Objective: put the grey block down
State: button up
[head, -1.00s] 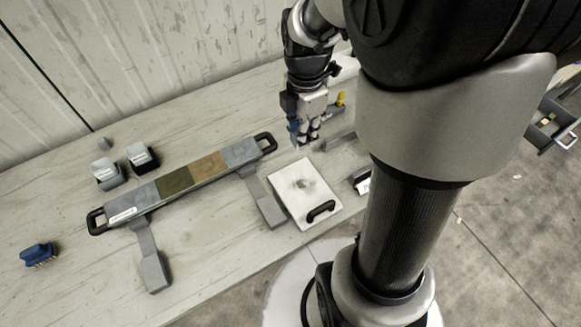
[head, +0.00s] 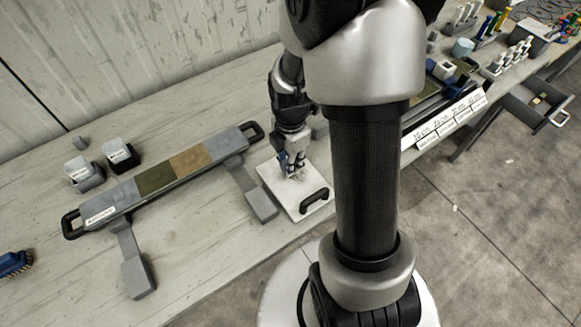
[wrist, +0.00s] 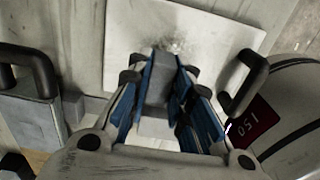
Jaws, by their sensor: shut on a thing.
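My gripper (head: 294,172) is over a white board (head: 268,176) with a black handle (head: 314,200) in the head view. In the wrist view its blue-lined fingers (wrist: 160,88) are shut on a grey block (wrist: 158,92). The block's far end lies over the same white board (wrist: 215,38), near a dark smudge. I cannot tell whether the block touches the board. In the head view the block is too small and covered to make out clearly.
A long tray (head: 98,214) with grey, olive and tan sections lies left of the board, on grey supports (head: 138,278). Labelled racks (head: 445,118) stand right.

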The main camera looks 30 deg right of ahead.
jog(key=shift+f+b, duration=0.3)
jog(key=shift+f, duration=0.95)
jog(key=shift+f, duration=0.15)
jog(key=o, duration=0.9)
jog(key=shift+c, duration=0.2)
